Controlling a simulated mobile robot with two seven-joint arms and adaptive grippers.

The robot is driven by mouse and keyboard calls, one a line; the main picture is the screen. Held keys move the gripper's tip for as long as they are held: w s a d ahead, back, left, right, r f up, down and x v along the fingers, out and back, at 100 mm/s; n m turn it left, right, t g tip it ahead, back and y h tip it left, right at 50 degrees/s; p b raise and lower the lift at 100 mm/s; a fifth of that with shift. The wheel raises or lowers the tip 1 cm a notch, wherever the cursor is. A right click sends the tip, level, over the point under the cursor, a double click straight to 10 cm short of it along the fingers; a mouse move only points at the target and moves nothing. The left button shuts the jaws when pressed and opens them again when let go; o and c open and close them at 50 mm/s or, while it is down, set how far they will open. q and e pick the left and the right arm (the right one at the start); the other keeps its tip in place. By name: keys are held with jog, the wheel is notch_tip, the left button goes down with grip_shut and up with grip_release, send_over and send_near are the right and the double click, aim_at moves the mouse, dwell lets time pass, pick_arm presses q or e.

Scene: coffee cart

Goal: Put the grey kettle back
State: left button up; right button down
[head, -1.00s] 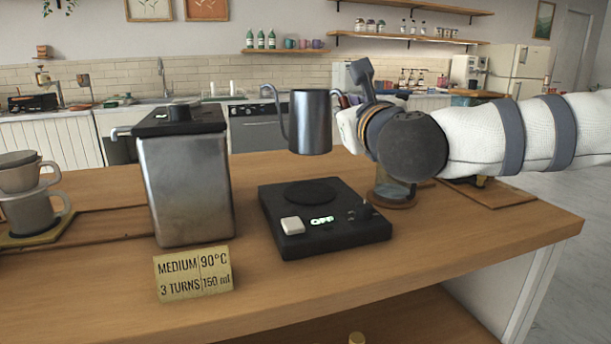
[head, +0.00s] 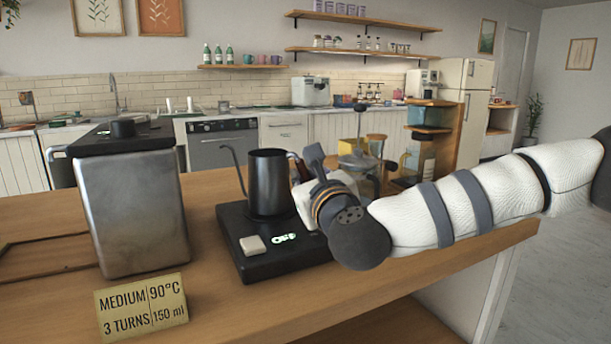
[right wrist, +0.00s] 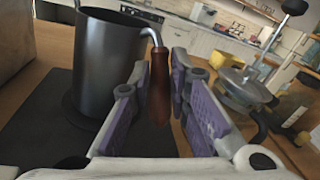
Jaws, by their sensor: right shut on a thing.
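The grey kettle (head: 268,185) is upright over the round plate of the black base (head: 297,262). Its bottom appears to rest on the plate or sit very close to it. Its thin spout points left. In the right wrist view the kettle (right wrist: 105,62) is at the left, with its brown wooden handle (right wrist: 159,88) between the purple finger pads. My right gripper (right wrist: 160,105) is shut on that handle. In the head view my right wrist hides the fingers and part of the base. My left gripper is not in view.
A large metal container (head: 132,215) with a black lid stands left of the base. A recipe card (head: 143,307) is at the front. Glass coffee gear (head: 358,160) and a wooden stand (head: 432,140) are behind my right arm.

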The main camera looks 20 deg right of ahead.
jog(key=shift+f, duration=0.15)
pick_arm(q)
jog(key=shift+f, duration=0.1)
pick_arm(e)
jog(key=c, duration=1.5)
grip_release()
